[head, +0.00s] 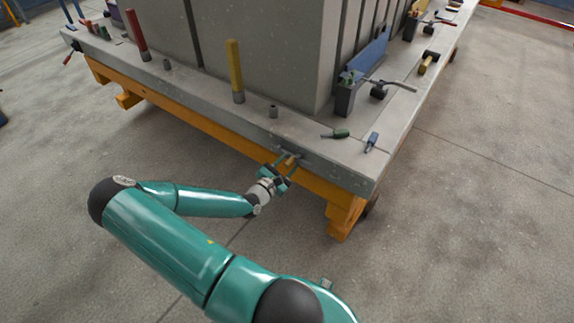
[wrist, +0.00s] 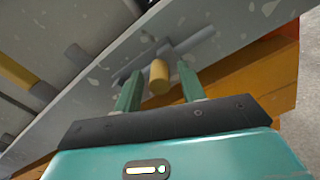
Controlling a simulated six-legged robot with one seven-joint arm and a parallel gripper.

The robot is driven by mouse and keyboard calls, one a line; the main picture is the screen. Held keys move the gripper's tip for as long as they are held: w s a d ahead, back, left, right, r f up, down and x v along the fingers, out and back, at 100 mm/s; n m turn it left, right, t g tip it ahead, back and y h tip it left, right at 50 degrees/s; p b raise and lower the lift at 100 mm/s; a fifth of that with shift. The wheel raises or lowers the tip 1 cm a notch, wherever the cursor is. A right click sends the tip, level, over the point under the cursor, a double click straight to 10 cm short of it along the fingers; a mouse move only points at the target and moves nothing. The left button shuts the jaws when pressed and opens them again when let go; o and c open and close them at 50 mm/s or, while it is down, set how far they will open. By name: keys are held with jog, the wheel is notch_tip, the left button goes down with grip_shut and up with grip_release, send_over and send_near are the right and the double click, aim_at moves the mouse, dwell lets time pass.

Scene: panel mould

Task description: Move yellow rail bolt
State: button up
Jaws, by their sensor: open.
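The yellow rail bolt (wrist: 159,77) shows in the wrist view as a short yellow cylinder sticking out from the side face of the grey mould table. In the head view it is a small yellowish spot (head: 289,160) at the table's front edge. My gripper (head: 287,163) reaches up to that side face. Its two green fingers stand open on either side of the bolt in the wrist view (wrist: 158,84), with gaps between them and the bolt. A grey part behind the bolt is partly hidden.
The grey table (head: 330,152) rests on an orange frame (head: 345,212). On its top stand a yellow upright bar (head: 234,65), a red upright bar (head: 137,35), a green-handled tool (head: 336,134) and a blue-handled tool (head: 371,141). The concrete floor (head: 470,230) is clear at right.

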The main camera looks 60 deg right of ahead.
jog(key=shift+c, duration=0.2)
grip_shut()
jog(key=shift+w+d, duration=0.2)
jog(key=shift+w, duration=1.2)
jog(key=shift+w+d, duration=0.2)
jog(key=shift+w, duration=1.15)
jog(key=shift+o, duration=0.2)
grip_release()
jog(key=shift+w, duration=0.1)
jog(key=w+a, duration=0.2)
jog(key=a, duration=1.1)
jog(key=shift+a, duration=0.35)
